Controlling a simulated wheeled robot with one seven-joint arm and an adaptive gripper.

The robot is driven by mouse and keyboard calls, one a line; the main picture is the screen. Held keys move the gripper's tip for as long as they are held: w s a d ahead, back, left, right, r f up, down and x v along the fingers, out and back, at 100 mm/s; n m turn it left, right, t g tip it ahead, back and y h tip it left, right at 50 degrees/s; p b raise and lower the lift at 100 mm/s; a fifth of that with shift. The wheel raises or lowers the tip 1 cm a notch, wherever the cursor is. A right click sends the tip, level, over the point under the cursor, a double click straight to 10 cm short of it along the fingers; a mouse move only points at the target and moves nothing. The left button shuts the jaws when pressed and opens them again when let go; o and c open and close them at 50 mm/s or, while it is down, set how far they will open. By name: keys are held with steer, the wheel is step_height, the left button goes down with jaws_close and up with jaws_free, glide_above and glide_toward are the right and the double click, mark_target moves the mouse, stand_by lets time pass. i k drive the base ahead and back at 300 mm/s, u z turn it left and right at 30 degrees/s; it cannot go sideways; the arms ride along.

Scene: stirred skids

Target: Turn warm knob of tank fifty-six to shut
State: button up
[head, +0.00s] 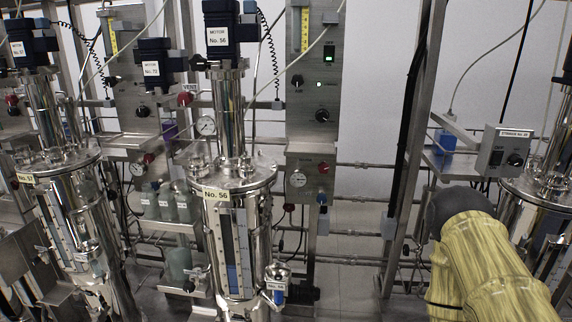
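Tank No. 56 (231,230) is a polished steel vessel standing upright in the middle of the head view, with its number on a yellowish label (216,194). A steel panel (312,130) stands behind it to the right. The word for warm is not readable on any knob, and the knobs' settings are too small to tell. My arm, in a yellow cover, shows at the lower right, apart from the tank and panel. My gripper is not in view.
Tank No. 57 (75,220) stands at the left. A grey stirrer box (503,150) and another tank (540,195) are at the right. A steel upright (408,140) and horizontal pipes stand between the panel and my arm. Bare floor (352,255) shows right of tank 56.

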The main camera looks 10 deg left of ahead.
mark_target(323, 167)
steer(key=z, duration=2.3)
steer(key=k, duration=1.05)
steer(key=u, duration=1.85)
steer(key=i, duration=0.5)
steer(key=z, duration=0.05)
